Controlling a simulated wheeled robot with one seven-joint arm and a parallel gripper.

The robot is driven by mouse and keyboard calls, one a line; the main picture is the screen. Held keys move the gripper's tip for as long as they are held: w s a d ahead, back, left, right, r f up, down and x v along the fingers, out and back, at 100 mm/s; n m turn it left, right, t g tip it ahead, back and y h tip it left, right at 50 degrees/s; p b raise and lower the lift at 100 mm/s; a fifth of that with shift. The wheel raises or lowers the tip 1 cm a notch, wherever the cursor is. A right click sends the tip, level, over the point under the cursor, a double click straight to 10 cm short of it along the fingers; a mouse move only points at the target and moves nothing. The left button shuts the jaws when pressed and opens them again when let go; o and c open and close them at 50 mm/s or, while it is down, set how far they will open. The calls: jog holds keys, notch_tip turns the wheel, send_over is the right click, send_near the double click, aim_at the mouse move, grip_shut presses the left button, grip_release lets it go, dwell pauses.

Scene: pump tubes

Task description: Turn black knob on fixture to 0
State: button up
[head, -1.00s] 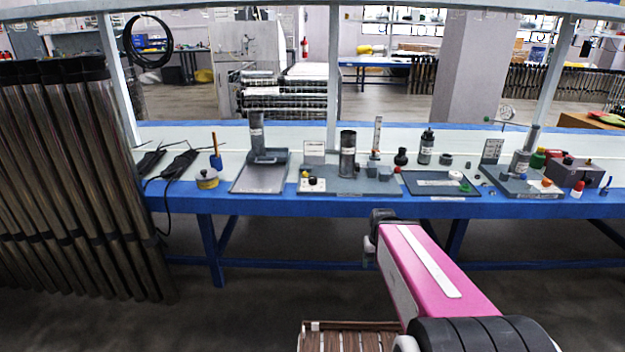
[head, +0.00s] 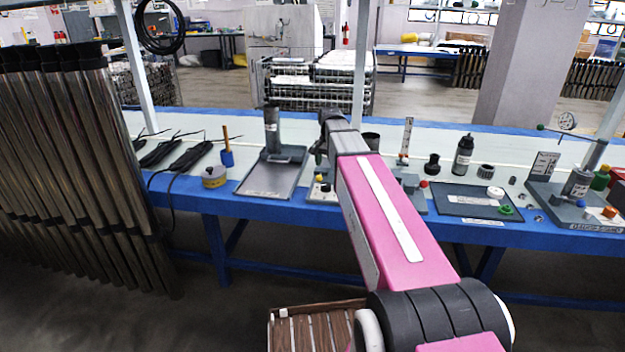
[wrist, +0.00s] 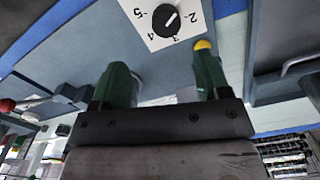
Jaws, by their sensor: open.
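The black knob (wrist: 172,18) sits on a white square dial plate (wrist: 152,38) near the top of the wrist view. Digits 5, 4, 3 and 2 show around it, and the plate's top is cut off. A white line marks the knob; which digit it points to is hard to tell. The fixture (wrist: 85,45) is a grey-blue plate, partly hidden by my arm in the head view. My gripper (wrist: 160,72) is open and empty, its two green fingers apart and clear of the knob. It also shows in the head view (head: 322,152), above the fixture.
A yellow button (wrist: 203,45) is by the right finger in the wrist view. A grey tray (head: 265,188) with a cylinder stands left of the fixture. A dark mat (head: 465,200) and bottle (head: 463,155) are right. The blue table edge (head: 270,208) runs in front.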

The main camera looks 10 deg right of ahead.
aim_at(326, 184)
jog(key=f, duration=1)
jog(key=shift+w+a+f, duration=0.1)
jog(key=shift+w+a, duration=0.15)
jog(key=shift+w, duration=0.15)
jog(key=c, duration=0.9)
